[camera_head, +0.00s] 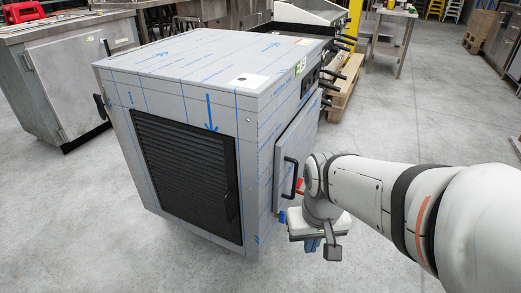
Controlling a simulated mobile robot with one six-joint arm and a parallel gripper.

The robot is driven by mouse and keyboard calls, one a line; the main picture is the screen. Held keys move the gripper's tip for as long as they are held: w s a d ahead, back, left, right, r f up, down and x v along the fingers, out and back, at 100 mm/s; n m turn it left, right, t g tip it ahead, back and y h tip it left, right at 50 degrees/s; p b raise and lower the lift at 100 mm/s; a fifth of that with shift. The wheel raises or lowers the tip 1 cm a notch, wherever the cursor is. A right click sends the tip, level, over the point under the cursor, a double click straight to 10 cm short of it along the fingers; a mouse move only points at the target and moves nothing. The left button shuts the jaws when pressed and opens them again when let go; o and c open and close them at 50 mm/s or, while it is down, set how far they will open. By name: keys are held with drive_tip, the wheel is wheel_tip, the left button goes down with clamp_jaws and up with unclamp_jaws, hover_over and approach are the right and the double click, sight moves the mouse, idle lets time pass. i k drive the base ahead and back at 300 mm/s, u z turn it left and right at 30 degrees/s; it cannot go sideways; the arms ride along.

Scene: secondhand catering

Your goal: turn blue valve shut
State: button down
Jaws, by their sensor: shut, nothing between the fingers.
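A large steel cabinet (255,75), partly covered in blue-lined protective film, stands in the middle of the view. A small blue part (282,216), possibly the blue valve, shows low on its right side, just left of my gripper. My gripper (314,244) is at the end of my arm, which reaches in from the right. It points down beside the cabinet's right side and is shut and empty. More blue shows at its lower end; I cannot tell whether this is a fingertip or the valve. Contact with the valve is hidden.
A black handle (290,177) sticks out from the cabinet's right-side door, close to my wrist. A grey cabinet (68,85) stands at the left. Behind are a wooden pallet (343,97) and a steel table (398,20). The grey floor in front is clear.

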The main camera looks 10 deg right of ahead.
sight(282, 216)
drive_tip(key=u, duration=1.75)
drive_tip(key=k, duration=0.85)
drive_tip(key=z, duration=1.3)
drive_tip(key=i, duration=1)
